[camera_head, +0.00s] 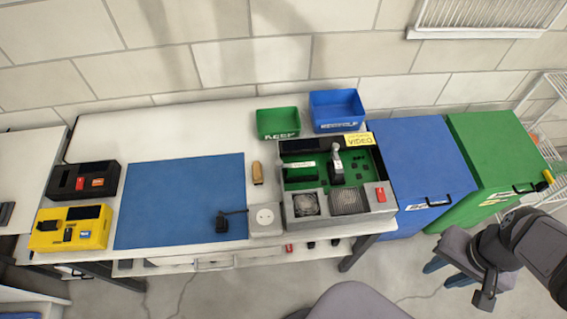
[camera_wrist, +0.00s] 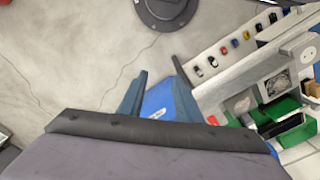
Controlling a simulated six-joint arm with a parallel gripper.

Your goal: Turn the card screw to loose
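An open grey device case (camera_head: 290,212) with a green circuit board (camera_head: 363,157) stands at the right end of the workbench. A pale upright part (camera_head: 337,163) and a light bar stand on the board, with a yellow "VIDEO" label (camera_head: 358,139) behind. I cannot make out the card screw or its setting at this size. In the wrist view the case is partly visible at the right edge. My gripper (camera_head: 447,272) is at the right, in front of the coloured bins and well apart from the case. In the wrist view its fingers (camera_wrist: 159,88) are spread and empty.
A blue bin (camera_head: 420,165) and a green bin (camera_head: 497,150) stand right of the bench. Small green (camera_head: 277,123) and blue (camera_head: 337,108) trays sit behind the case. A stool (camera_head: 355,300) stands in front.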

